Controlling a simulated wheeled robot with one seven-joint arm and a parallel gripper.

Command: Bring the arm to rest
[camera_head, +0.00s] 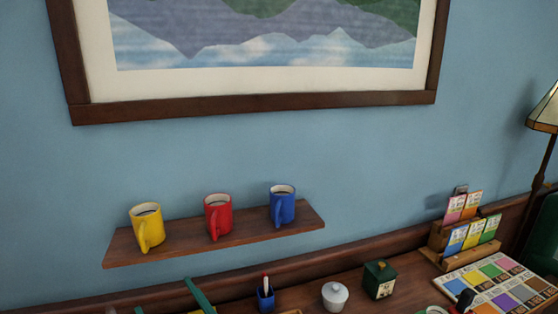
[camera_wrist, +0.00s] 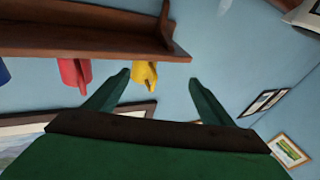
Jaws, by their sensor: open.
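My gripper (camera_wrist: 160,78) is open and empty, with its two green fingers spread wide in the wrist view. That view is upside down. A yellow mug (camera_wrist: 144,75) shows in the gap between the fingers, apart from them and farther off. In the head view a green finger (camera_head: 198,296) of mine shows at the bottom edge, below the wall shelf; the rest of the gripper is mostly out of that frame.
The wooden wall shelf (camera_head: 225,238) holds a yellow mug (camera_head: 147,228), a red mug (camera_head: 218,216) and a blue mug (camera_head: 282,205). A lamp (camera_head: 545,112) stands right.

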